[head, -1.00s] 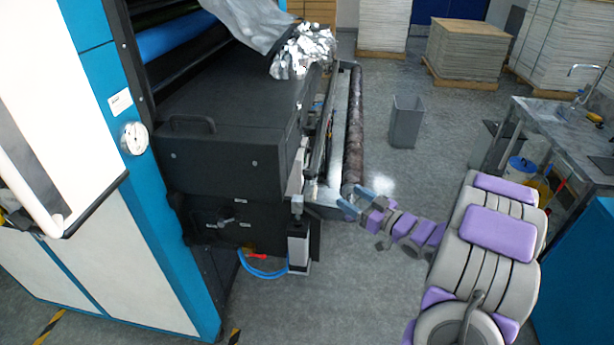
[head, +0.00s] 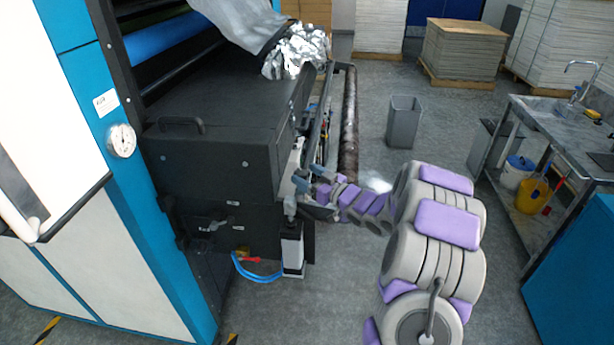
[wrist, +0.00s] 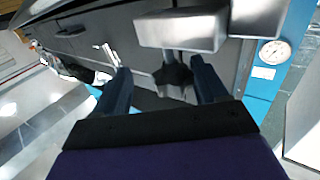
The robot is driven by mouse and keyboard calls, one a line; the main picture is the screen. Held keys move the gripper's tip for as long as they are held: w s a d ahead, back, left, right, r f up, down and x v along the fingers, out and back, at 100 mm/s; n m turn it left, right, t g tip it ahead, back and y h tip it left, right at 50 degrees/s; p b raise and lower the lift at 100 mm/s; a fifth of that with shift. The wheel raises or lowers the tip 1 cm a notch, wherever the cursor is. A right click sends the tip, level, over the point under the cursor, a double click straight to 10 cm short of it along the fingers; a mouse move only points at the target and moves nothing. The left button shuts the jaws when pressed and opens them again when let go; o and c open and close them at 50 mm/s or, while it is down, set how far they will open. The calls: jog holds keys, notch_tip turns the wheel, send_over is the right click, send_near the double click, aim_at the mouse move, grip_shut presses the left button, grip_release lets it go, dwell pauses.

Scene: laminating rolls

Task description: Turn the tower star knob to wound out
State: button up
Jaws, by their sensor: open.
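The dark star knob (wrist: 173,77) shows in the wrist view under a grey metal block (wrist: 180,30). My gripper (wrist: 162,82) is open, with one blue-grey finger on each side of the knob. I see no clear contact between the fingers and the knob. In the head view my gripper (head: 309,177) is at the near corner of the black machine unit (head: 215,155), beside the small tower with a pale cylinder (head: 292,250). The knob cannot be made out clearly in the head view, and its turn position cannot be read.
A dark roller (head: 349,120) runs along the machine's right side. Blue hoses (head: 258,274) hang low by the tower. A grey bin (head: 404,122) and a sink bench (head: 560,125) stand right, with open floor between.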

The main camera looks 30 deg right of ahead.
jog(key=shift+w+a+r, duration=0.15)
jog(key=shift+w+a, duration=0.1)
jog(key=shift+a, duration=0.4)
jog(key=shift+w+a+r, duration=0.1)
jog(key=shift+w+a, duration=0.15)
jog(key=shift+a, duration=0.4)
jog(key=shift+d+f, duration=0.1)
jog(key=shift+d, duration=0.65)
jog(key=shift+c, duration=1.3)
jog(key=shift+s+d, duration=0.1)
jog(key=shift+c, duration=0.8)
jog(key=shift+a, duration=0.45)
jog(key=c, duration=0.5)
jog(key=shift+d, duration=0.1)
jog(key=shift+d, duration=0.1)
jog(key=o, duration=0.9)
